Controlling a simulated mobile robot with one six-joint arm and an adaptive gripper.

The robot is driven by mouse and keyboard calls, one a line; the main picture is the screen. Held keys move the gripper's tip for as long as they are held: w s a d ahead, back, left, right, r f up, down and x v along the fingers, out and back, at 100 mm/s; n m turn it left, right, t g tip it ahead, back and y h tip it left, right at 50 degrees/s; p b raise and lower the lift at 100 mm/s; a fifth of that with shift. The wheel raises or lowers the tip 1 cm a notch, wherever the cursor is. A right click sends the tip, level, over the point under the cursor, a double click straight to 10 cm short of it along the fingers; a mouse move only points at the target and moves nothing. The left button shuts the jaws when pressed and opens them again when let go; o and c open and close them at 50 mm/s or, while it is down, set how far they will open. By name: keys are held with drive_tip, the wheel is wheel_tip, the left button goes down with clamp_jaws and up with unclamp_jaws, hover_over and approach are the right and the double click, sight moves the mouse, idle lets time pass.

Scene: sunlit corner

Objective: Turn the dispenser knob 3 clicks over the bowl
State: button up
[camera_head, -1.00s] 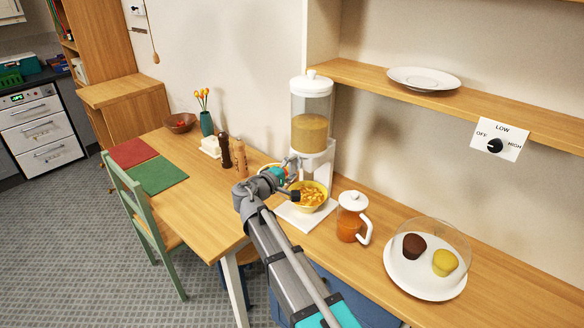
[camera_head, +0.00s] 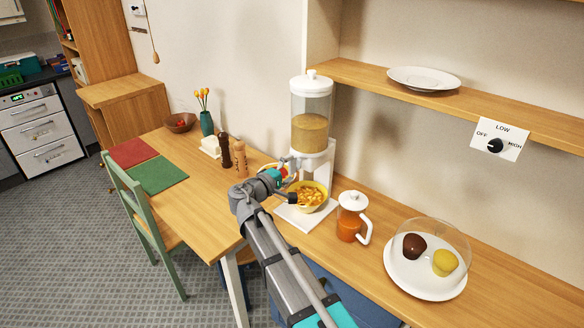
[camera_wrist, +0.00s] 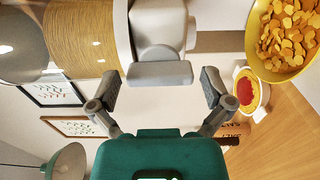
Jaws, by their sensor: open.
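The dispenser (camera_head: 310,130) stands on the counter with a clear hopper of cereal and a white stand. Its hopper also shows in the wrist view (camera_wrist: 85,35). A pale grey knob (camera_wrist: 160,73) is ahead of my gripper (camera_wrist: 158,88). The gripper is open, with one finger on each side of the knob and visible space between. In the head view, my gripper (camera_head: 288,164) is at the dispenser's left side, with its fingers partly hidden. The yellow bowl (camera_head: 323,203) stands on the dispenser's base and holds cereal; it also shows in the wrist view (camera_wrist: 299,63).
A glass jug of orange drink (camera_head: 350,220) stands right of the dispenser. Beyond it, a domed plate (camera_head: 425,290) holds two muffins. Pepper and salt mills (camera_head: 240,158) stand to the left. A second bowl (camera_wrist: 262,92) shows behind. A shelf (camera_head: 440,98) hangs above the counter.

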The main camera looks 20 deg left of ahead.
drive_tip(key=v, duration=1)
drive_tip(key=shift+s, duration=0.35)
drive_tip(key=shift+a, duration=0.1)
